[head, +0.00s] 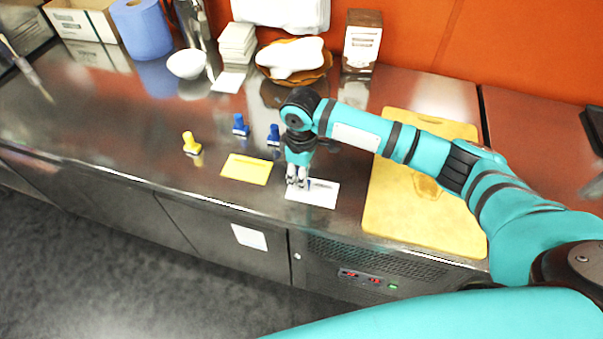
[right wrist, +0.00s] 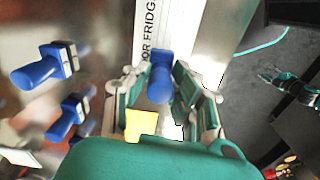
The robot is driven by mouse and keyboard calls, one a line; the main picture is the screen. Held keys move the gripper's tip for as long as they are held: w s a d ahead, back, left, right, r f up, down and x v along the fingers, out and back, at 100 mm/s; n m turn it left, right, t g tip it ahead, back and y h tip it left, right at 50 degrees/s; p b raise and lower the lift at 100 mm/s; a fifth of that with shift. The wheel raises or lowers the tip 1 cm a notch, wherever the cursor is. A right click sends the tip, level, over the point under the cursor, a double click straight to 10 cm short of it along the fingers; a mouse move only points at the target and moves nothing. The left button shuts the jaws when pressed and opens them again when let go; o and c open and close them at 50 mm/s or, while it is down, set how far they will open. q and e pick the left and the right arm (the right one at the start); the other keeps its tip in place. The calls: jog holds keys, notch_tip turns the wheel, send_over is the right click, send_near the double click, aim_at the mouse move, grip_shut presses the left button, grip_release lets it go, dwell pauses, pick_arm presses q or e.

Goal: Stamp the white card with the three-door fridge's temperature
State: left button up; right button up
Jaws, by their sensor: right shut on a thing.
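The white card (head: 322,195) lies near the counter's front edge. In the right wrist view it shows printed letters (right wrist: 147,40) reading in part "OOR FRIDG". My right gripper (head: 298,183) points down at the card's left end, shut on a blue stamp (right wrist: 160,75). I cannot tell whether the stamp touches the card. Two other blue stamps (head: 240,125) (head: 273,134) stand behind; they also show in the right wrist view (right wrist: 38,72) (right wrist: 66,116). The fridge under the counter has a panel with red displays (head: 348,273), too small to read.
A yellow card (head: 246,169) lies left of the white card, with a yellow stamp (head: 191,143) further left. A cutting board (head: 383,205) lies to the right. A white bowl (head: 187,64), a basket (head: 320,70) and a box (head: 362,41) stand at the back.

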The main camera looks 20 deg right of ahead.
jog(key=shift+f, duration=0.55)
dwell(0.4)
jog(key=shift+s+f+p, duration=0.15)
jog(key=shift+f+p, duration=0.05)
jog(key=shift+p, duration=0.2)
dwell(2.0)
jog(key=shift+r, duration=0.15)
notch_tip(320, 180, up, 7)
jog(key=p, duration=0.8)
dwell(0.4)
dwell(0.3)
